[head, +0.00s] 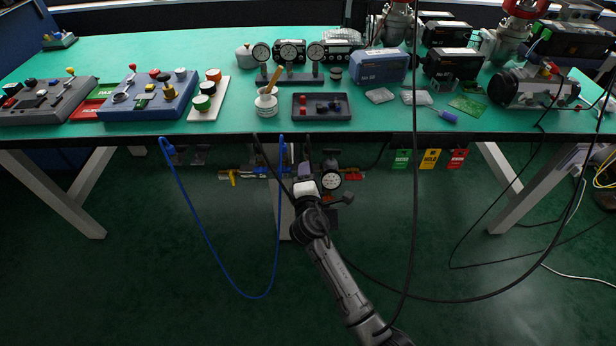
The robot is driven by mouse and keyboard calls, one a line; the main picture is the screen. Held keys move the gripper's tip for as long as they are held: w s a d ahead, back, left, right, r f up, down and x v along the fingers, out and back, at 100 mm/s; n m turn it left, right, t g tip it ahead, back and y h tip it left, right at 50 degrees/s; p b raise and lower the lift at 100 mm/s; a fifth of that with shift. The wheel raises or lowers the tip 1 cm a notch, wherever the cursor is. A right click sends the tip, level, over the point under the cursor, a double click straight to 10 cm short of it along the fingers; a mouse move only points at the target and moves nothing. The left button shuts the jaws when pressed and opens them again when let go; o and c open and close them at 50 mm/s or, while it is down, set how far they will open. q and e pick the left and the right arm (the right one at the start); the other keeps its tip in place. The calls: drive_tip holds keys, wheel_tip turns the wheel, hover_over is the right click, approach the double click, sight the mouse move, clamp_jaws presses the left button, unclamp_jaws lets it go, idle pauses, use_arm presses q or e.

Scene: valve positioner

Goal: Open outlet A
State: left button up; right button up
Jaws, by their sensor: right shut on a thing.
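A pipe assembly (250,173) with fittings hangs below the front edge of the table. It has a yellow lever handle (230,177) at its left end and a round white dial gauge (329,179) towards the right. No outlet label is readable. My right gripper (304,176) comes up from below and is shut on a small part of this assembly, just left of the gauge. The gripper hides that part, so I cannot tell which one it is. The lever at the left end is apart from it. My left gripper is not in view.
A blue hose (218,275) loops down to the left of my arm, and dark cables hang on the right. Green, yellow and red tags (430,159) hang under the edge. The green table (220,55) above carries control boxes, gauges and a dark tray (322,114).

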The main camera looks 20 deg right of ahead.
drive_tip(key=shift+m+b, duration=0.45)
drive_tip(key=shift+m, duration=1.15)
drive_tip(key=o, duration=0.6)
drive_tip(key=shift+o, duration=0.2)
drive_tip(key=p+v, duration=0.4)
drive_tip(key=v, duration=1)
